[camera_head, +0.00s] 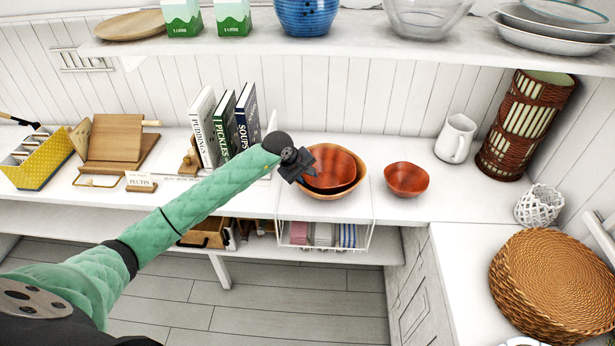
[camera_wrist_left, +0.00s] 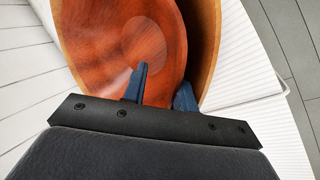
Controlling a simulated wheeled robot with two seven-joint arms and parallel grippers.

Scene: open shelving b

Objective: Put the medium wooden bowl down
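The medium wooden bowl (camera_head: 335,166) is reddish-brown and sits within the outline of a larger, lighter wooden bowl (camera_head: 350,190) on the white counter. Whether it touches the larger bowl or hangs just above it cannot be told. My left gripper (camera_head: 303,170) is at the medium bowl's left rim. In the left wrist view the fingers (camera_wrist_left: 162,92) straddle the red bowl's wall (camera_wrist_left: 110,50), one inside it and one between it and the larger bowl (camera_wrist_left: 208,40). My right gripper is not in view.
A small red bowl (camera_head: 406,179) stands on the counter to the right, with a white pitcher (camera_head: 456,138) behind it. Upright books (camera_head: 224,125) stand to the left. A shelf (camera_head: 330,44) overhangs the back. A wire basket (camera_head: 325,235) hangs below the counter.

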